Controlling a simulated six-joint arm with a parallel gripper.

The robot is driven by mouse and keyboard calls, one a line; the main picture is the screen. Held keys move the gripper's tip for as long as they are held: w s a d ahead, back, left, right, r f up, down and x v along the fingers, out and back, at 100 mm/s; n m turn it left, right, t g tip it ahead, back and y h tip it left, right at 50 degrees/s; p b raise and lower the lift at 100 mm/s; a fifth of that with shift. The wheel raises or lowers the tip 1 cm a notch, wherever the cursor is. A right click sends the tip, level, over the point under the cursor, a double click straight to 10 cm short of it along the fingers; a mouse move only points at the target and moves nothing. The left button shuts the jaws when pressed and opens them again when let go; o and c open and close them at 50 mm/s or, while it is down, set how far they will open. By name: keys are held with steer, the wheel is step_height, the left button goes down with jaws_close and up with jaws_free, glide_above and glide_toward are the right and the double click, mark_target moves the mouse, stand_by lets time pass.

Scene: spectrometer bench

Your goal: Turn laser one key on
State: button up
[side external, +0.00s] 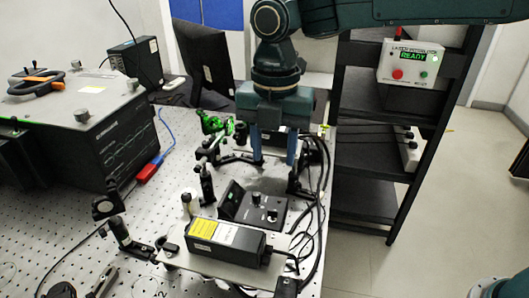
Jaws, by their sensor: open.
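A small black control box (240,205) with a sloped panel stands near the bench's right edge. Small knob-like parts show on its top, one at the back (256,198) and one nearer the front (272,215). I cannot tell which is the laser one key or how it is turned. A black laser housing (225,240) with yellow and white labels lies on a plate in front of it. My gripper (273,152) points down with its two blue fingers apart and nothing visible between them. It appears above and behind the control box, apart from it.
Optic mounts on posts (206,183) stand left of the control box. Black cables (322,185) run along its right. A large instrument (85,120) fills the left. A black shelf rack (375,185) carries an interlock box (408,62) reading READY.

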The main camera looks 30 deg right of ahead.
mark_target(273, 210)
step_height(273, 210, down, 14)
steer(key=shift+r, duration=0.1)
stand_by(0.9)
jaws_close()
